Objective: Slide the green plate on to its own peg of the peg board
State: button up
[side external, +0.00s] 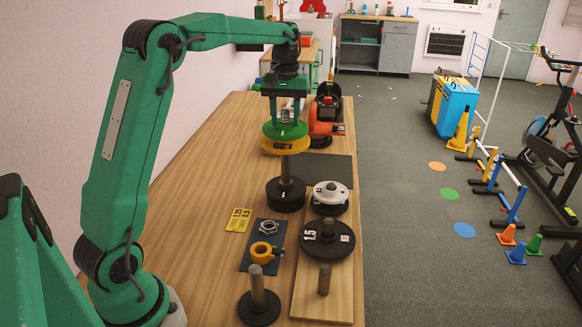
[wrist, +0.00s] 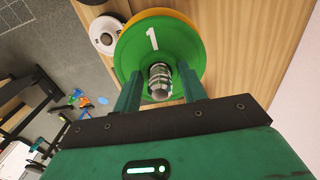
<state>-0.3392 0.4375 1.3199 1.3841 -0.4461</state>
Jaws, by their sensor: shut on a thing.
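The green plate (side external: 286,130), marked 1 in the wrist view (wrist: 190,45), is level at my gripper (side external: 286,118), whose fingers are shut. The fingers (wrist: 160,88) stand either side of a ribbed silver piece (wrist: 160,80) at the plate's centre. A yellow plate (side external: 286,148) marked 1.25 lies directly under the green one. Below is an upright grey post (side external: 287,168) with black plates (side external: 285,196) at its foot. I cannot tell whether the post passes through the upper plates. The wooden peg board (side external: 305,285) is to the right, with a bare front peg (side external: 324,279).
A black 1.5 plate (side external: 327,240) is on the board's middle peg, and a white plate (side external: 330,192) over a dark one is farther back. A separate post (side external: 258,295) stands at the front. A red machine (side external: 322,120) stands behind.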

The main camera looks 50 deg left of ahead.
jog(key=shift+r, duration=0.35)
jog(key=shift+r, duration=1.6)
jog(key=shift+r, duration=0.25)
jog(key=shift+r, duration=0.85)
jog(key=shift+r, duration=0.15)
jog(key=shift+r, duration=1.95)
jog(key=shift+r, duration=0.3)
